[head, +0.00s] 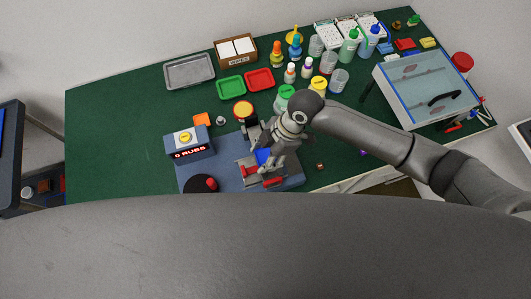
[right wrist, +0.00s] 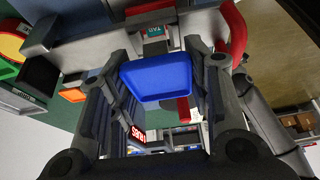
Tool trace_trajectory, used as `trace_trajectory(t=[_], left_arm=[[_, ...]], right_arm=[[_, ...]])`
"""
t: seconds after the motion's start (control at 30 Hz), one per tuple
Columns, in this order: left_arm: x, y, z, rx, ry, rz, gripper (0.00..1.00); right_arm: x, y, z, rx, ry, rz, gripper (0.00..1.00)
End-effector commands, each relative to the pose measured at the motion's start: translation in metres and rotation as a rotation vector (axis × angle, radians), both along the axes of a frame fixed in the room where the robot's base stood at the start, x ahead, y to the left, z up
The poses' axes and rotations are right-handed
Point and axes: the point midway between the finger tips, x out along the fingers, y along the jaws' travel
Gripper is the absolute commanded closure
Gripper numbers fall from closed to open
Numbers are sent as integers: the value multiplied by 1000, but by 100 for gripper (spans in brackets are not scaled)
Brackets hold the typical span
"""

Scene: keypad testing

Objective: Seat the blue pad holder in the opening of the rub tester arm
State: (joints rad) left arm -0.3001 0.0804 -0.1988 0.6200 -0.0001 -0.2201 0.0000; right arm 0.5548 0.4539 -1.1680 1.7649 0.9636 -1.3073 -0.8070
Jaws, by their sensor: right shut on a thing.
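My right gripper (head: 264,163) is shut on the blue pad holder (head: 263,156), above the rub tester base (head: 222,176). In the right wrist view the blue pad holder (right wrist: 158,78) sits between the two dark fingers, its broad face towards the camera. The grey rub tester arm (right wrist: 85,25) runs across the top of that view, with a small green label near its middle. The holder appears just beside the arm; I cannot tell if they touch. The opening is not clearly visible. My left gripper is not in view.
The tester's counter box (head: 188,145) stands left of my gripper, with a black disc (head: 201,184) in front. Red parts (head: 250,173) lie close to the gripper. Bottles, trays and a clear-lidded case (head: 425,85) fill the back and right. The green table's left side is clear.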

Motion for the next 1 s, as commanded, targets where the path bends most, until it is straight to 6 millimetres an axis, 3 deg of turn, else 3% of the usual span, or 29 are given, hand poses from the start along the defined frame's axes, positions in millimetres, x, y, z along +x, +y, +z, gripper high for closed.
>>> trace_trajectory(t=[0.87, 0.9, 1.0], left_arm=[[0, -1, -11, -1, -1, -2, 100], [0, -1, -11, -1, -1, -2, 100], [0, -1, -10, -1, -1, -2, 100]], right_arm=[[0, 0, -17, 0, 0, 1, 81], [0, 0, -17, 0, 0, 1, 53], [0, 0, -16, 0, 0, 1, 40]])
